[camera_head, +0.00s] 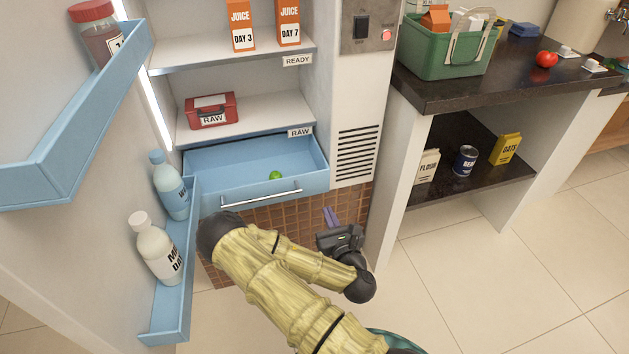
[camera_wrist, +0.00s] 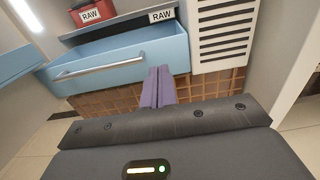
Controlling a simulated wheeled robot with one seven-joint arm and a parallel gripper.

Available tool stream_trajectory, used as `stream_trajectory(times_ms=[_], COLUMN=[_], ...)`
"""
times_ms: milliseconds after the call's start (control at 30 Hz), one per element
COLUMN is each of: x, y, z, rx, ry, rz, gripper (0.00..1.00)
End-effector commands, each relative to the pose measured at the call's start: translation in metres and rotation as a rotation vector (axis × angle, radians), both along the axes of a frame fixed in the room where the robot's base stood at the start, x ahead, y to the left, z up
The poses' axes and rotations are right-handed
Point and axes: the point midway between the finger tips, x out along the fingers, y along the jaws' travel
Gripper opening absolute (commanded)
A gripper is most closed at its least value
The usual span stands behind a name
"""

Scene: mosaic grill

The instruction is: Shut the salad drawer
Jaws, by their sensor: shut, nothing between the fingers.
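The salad drawer (camera_head: 257,201) is a light blue drawer at the bottom of the fridge, pulled out, with a silver bar handle (camera_head: 261,196) on its front. A small green round item (camera_head: 275,175) lies inside it. The drawer also shows at the upper left of the wrist view (camera_wrist: 120,62), with its handle (camera_wrist: 98,68). My gripper (camera_head: 331,217) is below and to the right of the drawer front in the head view. Its purple fingers (camera_wrist: 158,88) are shut together and empty. In the wrist view the fingertips overlap the drawer's right part; I cannot tell whether they touch it.
The open fridge door's lower shelf (camera_head: 180,275) holds bottles, left of the drawer. A red box (camera_head: 211,111) sits on the shelf above. A vented white panel (camera_head: 358,150) stands right of the drawer, then a dark counter (camera_head: 440,92). The tiled floor (camera_head: 480,270) at right is free.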

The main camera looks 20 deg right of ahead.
Motion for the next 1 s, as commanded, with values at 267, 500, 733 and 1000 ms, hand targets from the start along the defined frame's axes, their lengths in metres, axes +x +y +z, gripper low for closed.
stream_trajectory(times_ms=[267, 500, 733, 1000], x=[0.01, 0.043, 0.084, 0.127], y=[-0.001, 0.0, 0.0, 0.0], z=[0.0, 0.0, 0.0, -0.001], rx=[0.008, 0.008, 0.007, 0.006], ry=[-0.002, -0.005, -0.004, -0.002], rz=[-0.004, 0.0, -0.001, -0.001], gripper=[0.0, 0.0, 0.0, 0.0])
